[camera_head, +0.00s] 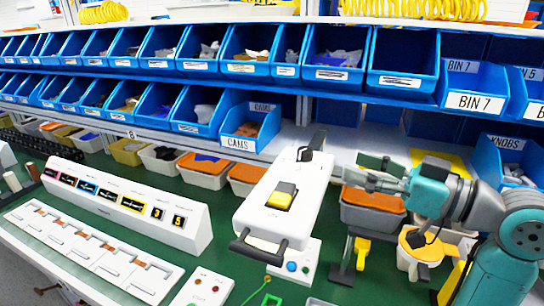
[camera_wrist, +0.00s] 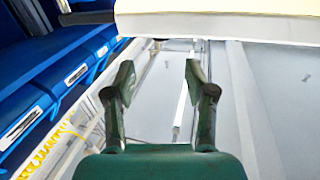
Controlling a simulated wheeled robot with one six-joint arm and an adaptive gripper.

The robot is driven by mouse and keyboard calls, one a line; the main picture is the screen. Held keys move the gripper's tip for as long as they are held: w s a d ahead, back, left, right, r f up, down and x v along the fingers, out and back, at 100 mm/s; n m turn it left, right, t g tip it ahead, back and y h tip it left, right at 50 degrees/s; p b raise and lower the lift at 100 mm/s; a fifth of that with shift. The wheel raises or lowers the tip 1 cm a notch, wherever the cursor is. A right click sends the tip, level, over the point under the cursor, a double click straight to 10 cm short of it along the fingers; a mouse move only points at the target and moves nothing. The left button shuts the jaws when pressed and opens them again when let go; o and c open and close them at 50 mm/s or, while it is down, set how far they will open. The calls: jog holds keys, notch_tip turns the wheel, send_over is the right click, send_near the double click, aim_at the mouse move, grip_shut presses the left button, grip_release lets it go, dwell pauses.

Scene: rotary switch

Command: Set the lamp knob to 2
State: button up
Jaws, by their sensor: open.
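No knob labelled as the lamp knob can be made out. A white device (camera_head: 260,222) stands on the green bench, with a yellow and black control (camera_head: 282,196) on its top face; I cannot read any setting on it. My gripper (camera_head: 366,172) is at the right of the head view, to the right of the white device and above the bench. In the wrist view my gripper (camera_wrist: 158,82) has its two fingers apart with nothing between them. No knob shows clearly in the wrist view.
A long white panel (camera_head: 125,205) with coloured labels and the digits 3 and 5 stands at left. A small box (camera_head: 292,262) with coloured buttons sits beside the white device. Grey bins with orange contents (camera_head: 372,208) lie below my gripper. Blue bins (camera_head: 336,60) line the shelves behind.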

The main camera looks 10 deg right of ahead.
aim_at(307, 149)
jog(key=x, duration=1.1)
grip_shut()
